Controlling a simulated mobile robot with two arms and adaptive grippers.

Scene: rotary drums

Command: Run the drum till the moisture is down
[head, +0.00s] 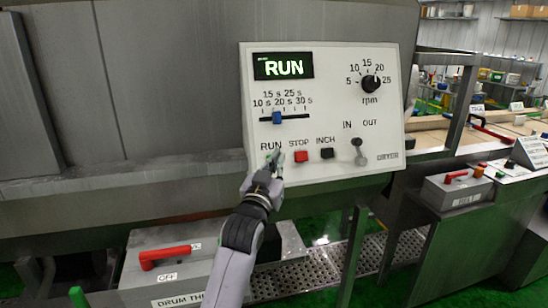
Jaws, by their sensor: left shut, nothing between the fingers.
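The white dryer control panel (340,180) is in the middle of the head view. A blue slider (277,118) sits between the 15 s and 20 s marks. Above right is the black rpm knob (371,83). My right gripper is not in view.
An IN/OUT lever (359,154) hangs at the panel's lower right. A grey box with a red handle (167,255) and an OFF label stands below left. Another red-handled box (458,190) is at right. A perforated metal walkway (315,270) lies below.

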